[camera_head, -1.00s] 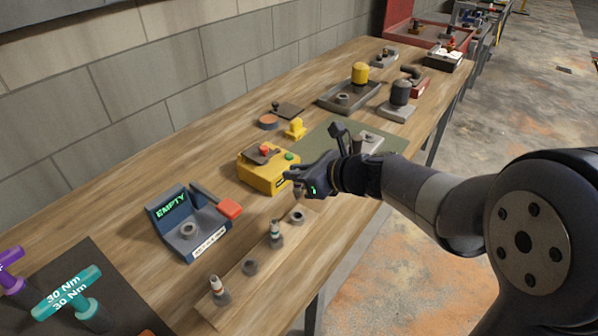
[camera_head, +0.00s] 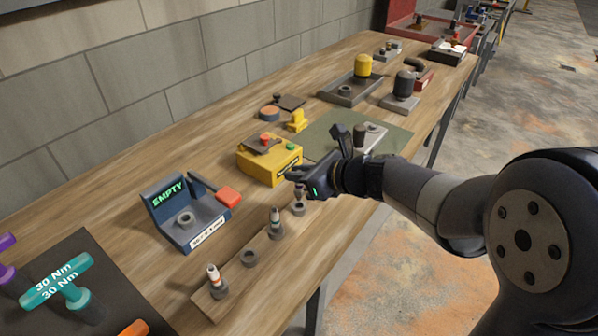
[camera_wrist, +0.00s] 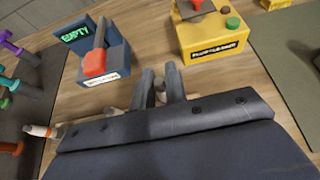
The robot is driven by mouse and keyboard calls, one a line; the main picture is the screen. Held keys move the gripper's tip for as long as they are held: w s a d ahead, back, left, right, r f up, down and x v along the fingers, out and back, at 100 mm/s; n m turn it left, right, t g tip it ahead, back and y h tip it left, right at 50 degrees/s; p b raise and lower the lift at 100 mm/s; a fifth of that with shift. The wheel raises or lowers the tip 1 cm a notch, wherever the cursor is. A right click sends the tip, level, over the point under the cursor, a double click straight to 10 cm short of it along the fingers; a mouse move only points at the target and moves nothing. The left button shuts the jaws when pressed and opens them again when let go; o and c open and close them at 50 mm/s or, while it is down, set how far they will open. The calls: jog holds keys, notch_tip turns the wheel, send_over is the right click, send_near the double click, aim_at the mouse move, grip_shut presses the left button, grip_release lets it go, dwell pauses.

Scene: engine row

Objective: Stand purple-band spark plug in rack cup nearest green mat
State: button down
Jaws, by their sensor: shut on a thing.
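The rack (camera_head: 235,275) is a wooden strip with a row of grey cups along the front of the bench. Its end cup (camera_head: 299,209) is the one nearest the green mat (camera_head: 400,138). My gripper (camera_head: 296,183) is over this cup, shut on a spark plug (camera_head: 299,196). The plug looks upright, its lower end at or just above the cup's mouth; I cannot tell whether it is inside. Its band colour is hidden. In the wrist view, my gripper's fingers (camera_wrist: 160,85) point toward the bench, and the held plug is not clearly visible.
An empty cup (camera_head: 249,257) lies between. A blue tester (camera_head: 185,215) reading EMPTY and a yellow box (camera_head: 268,165) stand behind.

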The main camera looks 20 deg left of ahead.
aim_at(299, 190)
jog(key=shift+f+b, duration=1.35)
jog(key=shift+f, duration=0.3)
jog(key=c, duration=1.3)
grip_release()
jog(key=shift+c, duration=0.2)
jog(key=v, duration=1)
jog(key=shift+s+d+p, duration=0.15)
jog(key=shift+d+p, duration=0.15)
jog(key=shift+d, duration=0.05)
jog(key=shift+r, duration=0.1)
jog(key=x, duration=1)
jog(key=shift+a+b, duration=0.3)
jog(key=shift+a, duration=0.05)
jog(key=shift+w+a+r+p, duration=0.1)
jog(key=shift+w+r+p, duration=0.15)
jog(key=shift+r+p, duration=0.85)
jog(key=shift+p, duration=0.05)
